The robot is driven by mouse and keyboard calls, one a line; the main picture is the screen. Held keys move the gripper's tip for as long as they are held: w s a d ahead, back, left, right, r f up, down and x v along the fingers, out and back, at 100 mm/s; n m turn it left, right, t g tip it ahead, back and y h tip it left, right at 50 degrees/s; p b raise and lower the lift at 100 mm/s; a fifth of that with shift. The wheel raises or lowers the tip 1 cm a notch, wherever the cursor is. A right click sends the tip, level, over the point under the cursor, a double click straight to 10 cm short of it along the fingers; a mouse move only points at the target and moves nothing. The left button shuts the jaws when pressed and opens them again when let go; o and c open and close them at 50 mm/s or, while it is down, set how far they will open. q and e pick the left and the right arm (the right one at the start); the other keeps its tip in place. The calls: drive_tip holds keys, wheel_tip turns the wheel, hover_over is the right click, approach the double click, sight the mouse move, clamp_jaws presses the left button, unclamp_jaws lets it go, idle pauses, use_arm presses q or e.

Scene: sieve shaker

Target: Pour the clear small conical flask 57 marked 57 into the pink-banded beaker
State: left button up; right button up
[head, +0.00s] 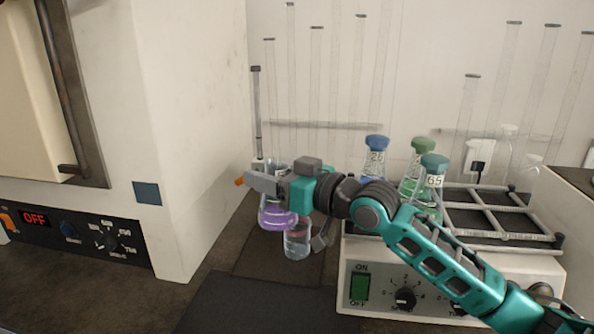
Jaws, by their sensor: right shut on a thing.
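My right gripper (264,183) reaches in from the right and is shut on a small conical flask (276,214). The flask's neck shows above the fingers and its body below them; the lower part looks purple. It looks roughly upright, and no number 57 can be read on it. A small clear glass beaker (297,243) with a faint pinkish band stands on the bench just below and to the right of the flask's body. The flask's lower right overlaps the beaker's upper left in the picture; I cannot tell whether they touch. My left gripper is not in view.
A shaker (358,308) with a rail rack stands at the right, holding stoppered flasks, including blue-capped 20 (375,158) and green-capped 65 (432,185). Tall glass tubes stand behind. An oven (75,235) showing OFF fills the left. A dark mat (250,305) lies clear in front.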

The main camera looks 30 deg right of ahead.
drive_tip(key=shift+w+d+r+m+p, duration=0.15)
drive_tip(key=shift+d+r+m+p, duration=0.05)
drive_tip(key=shift+r+m+p, duration=0.2)
drive_tip(key=shift+w+d+r+m+p, duration=0.2)
drive_tip(key=shift+r+m, duration=0.1)
drive_tip(key=shift+r, duration=0.15)
drive_tip(key=shift+w+d+r+m+p, duration=0.1)
drive_tip(key=shift+d+r+m+p, duration=0.1)
drive_tip(key=shift+r+m+p, duration=0.2)
drive_tip(key=shift+w+d+r+m+g+p, duration=0.2)
drive_tip(key=shift+w+d+r+m+p, duration=0.2)
drive_tip(key=shift+r+m+p, duration=0.3)
drive_tip(key=shift+w+d+r+m+g+p, duration=0.2)
drive_tip(key=shift+w+d+r+m+p, duration=0.25)
drive_tip(key=shift+m, duration=0.3)
drive_tip(key=shift+w+d+r+m+g+p, duration=0.25)
drive_tip(key=shift+d+r+m+p, duration=0.2)
drive_tip(key=shift+r+m+p, duration=0.25)
drive_tip(key=shift+f+m+b, duration=0.35)
drive_tip(key=shift+f+b, duration=0.05)
drive_tip(key=shift+f, duration=0.35)
drive_tip(key=shift+w+f+m, duration=0.1)
drive_tip(key=shift+f+m, duration=0.3)
drive_tip(key=shift+f, duration=0.15)
drive_tip(key=shift+d+m, duration=0.1)
drive_tip(key=shift+m, duration=0.2)
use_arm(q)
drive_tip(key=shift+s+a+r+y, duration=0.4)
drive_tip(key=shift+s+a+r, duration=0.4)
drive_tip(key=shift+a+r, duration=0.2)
